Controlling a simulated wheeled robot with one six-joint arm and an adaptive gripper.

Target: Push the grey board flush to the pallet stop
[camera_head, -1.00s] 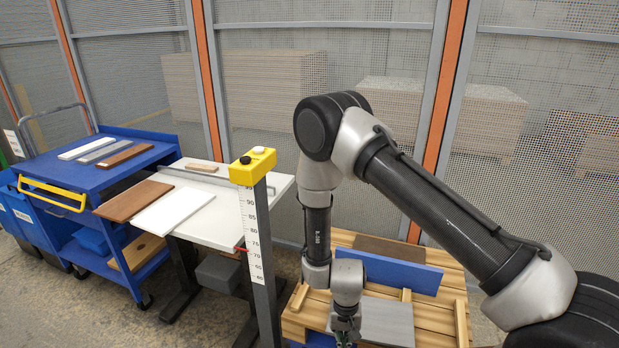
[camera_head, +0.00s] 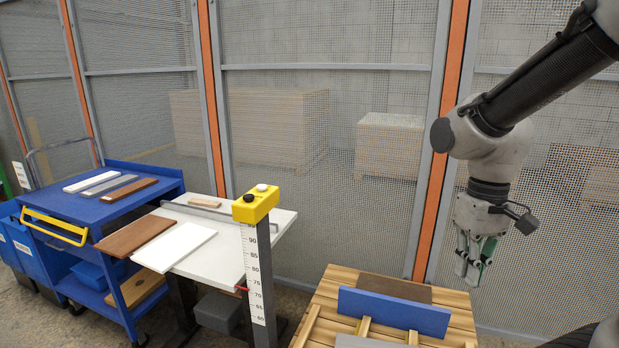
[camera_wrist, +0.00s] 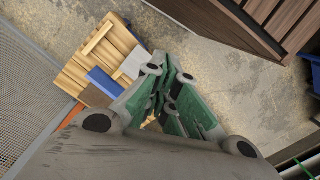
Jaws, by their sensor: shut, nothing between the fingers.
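The grey board (camera_head: 358,341) lies on the slatted wooden pallet (camera_head: 447,296); only its far edge shows at the bottom of the head view. In the wrist view the grey board (camera_wrist: 134,62) lies close to a blue panel (camera_wrist: 105,82), partly hidden by my fingers. In the head view the long blue panel (camera_head: 393,311) stands across the pallet. I cannot tell which part is the stop, or whether the grey board touches anything there. My gripper (camera_head: 468,276) is shut and empty, raised in the air at the right, clear of the pallet and board.
A brown board (camera_head: 394,288) lies behind the blue panel, and wooden strips (camera_head: 306,326) lie on the pallet. A yellow-topped measuring post (camera_head: 256,204) stands left, before a white table (camera_head: 205,262) and a blue cart (camera_head: 80,210) with boards. Mesh fencing closes the back.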

